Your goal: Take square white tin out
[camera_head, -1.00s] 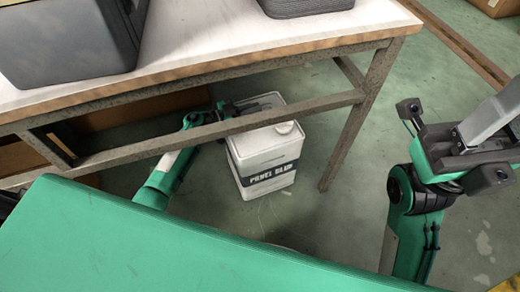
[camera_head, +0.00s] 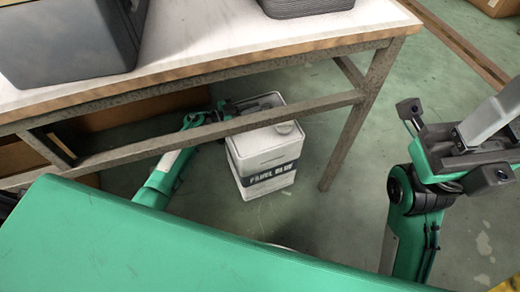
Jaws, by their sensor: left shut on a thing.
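The square white tin (camera_head: 262,152) is under the table, behind and below its lower rail. It has a dark lettered band on its front and a round cap on top. My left arm reaches in from the left under the rail. My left gripper (camera_head: 232,108) is at the tin's far left top edge and is shut on the tin; its fingertips are partly hidden by the rail. I cannot tell whether the tin's base touches the floor. My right gripper (camera_head: 452,144) is open and empty at the right, apart from the tin.
The table's lower rail (camera_head: 310,103) crosses just above the tin, and a table leg (camera_head: 346,146) stands to its right. Grey bins (camera_head: 70,45) (camera_head: 305,5) sit on the tabletop (camera_head: 200,35). Floor (camera_head: 335,220) in front of the leg is clear.

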